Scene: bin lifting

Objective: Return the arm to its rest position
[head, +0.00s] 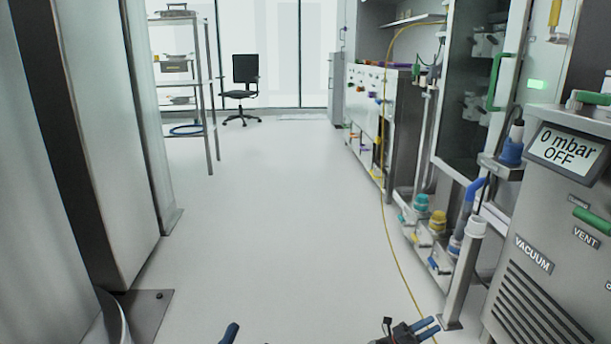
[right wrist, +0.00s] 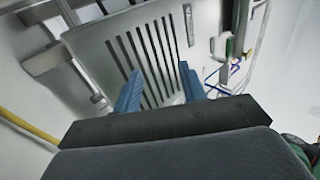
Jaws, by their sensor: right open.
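My right gripper (head: 424,328) shows at the bottom edge of the head view, right of centre, with blue fingertips over the floor. In the right wrist view my right gripper (right wrist: 159,86) has its two blue fingers spread apart with nothing between them. Beyond them is the slotted vent panel of the vacuum unit. My left gripper (head: 230,333) shows only as a blue fingertip at the bottom edge of the head view, left of the right one. The rest of it is out of frame, so its opening cannot be judged. No bin is visible in either view.
The grey vacuum unit (head: 534,252) with its display stands close at the right. A yellow cable (head: 397,258) runs along the floor beside the right-hand equipment. Tall metal panels (head: 95,120) stand close on the left. A shelf rack and chair (head: 241,87) are far back. The central floor (head: 270,220) is clear.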

